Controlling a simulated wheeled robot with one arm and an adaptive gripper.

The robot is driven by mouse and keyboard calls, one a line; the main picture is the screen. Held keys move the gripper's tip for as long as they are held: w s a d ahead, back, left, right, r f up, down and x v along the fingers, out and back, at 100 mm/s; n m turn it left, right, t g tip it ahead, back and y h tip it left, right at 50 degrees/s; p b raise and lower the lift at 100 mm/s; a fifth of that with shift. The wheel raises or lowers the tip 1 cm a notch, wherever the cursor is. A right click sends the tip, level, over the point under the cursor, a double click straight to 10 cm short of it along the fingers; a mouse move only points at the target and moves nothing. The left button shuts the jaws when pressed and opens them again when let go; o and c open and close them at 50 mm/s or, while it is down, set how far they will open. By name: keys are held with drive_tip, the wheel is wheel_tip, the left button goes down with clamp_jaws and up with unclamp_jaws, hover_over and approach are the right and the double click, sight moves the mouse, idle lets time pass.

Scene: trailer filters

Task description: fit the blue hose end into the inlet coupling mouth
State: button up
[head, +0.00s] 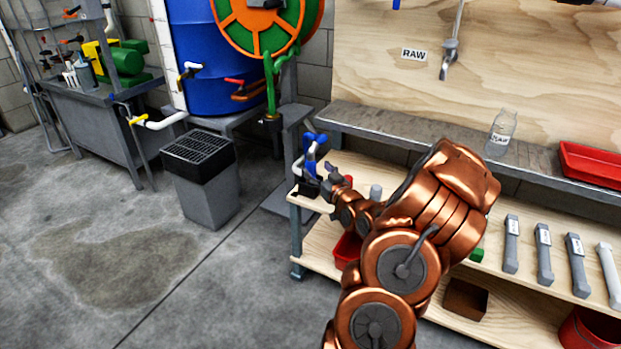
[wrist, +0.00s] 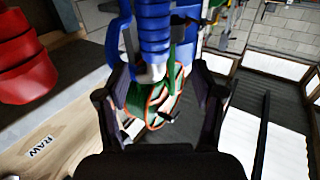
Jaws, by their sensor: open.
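A blue part with pale grey pipe pieces (head: 312,152) stands upright at the left end of the bench in the head view. My gripper (head: 327,179) is just right of it, with its dark fingers open. In the wrist view a blue ribbed piece (wrist: 155,35) with a pale grey lower end hangs between and beyond the open fingers of my gripper (wrist: 160,88). I cannot tell from the pictures whether a finger touches it. Which part is the hose end and which the inlet coupling mouth is not clear; no open mouth can be made out.
A green hose (head: 270,80) hangs from the orange-green reel (head: 262,22) beside the blue barrel (head: 200,50). A grey bin (head: 202,190) stands on the floor. The upper shelf (head: 400,122) holds a glass bottle (head: 501,132) and a red tray (head: 592,163).

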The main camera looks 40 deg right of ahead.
sight(313, 167)
drive_tip(key=shift+w+d+f+b, duration=0.2)
drive_tip(key=shift+w+d+b, duration=0.1)
drive_tip(key=shift+w, duration=0.35)
drive_tip(key=shift+w+d+f+b, duration=0.15)
drive_tip(key=shift+w+d+b, duration=0.15)
drive_tip(key=shift+w, duration=0.35)
drive_tip(key=shift+w+d+f+b, duration=0.2)
drive_tip(key=shift+w+d+b, duration=0.1)
drive_tip(key=shift+w, duration=0.35)
drive_tip(key=shift+x, duration=0.8)
drive_tip(key=shift+r, duration=0.1)
clamp_jaws()
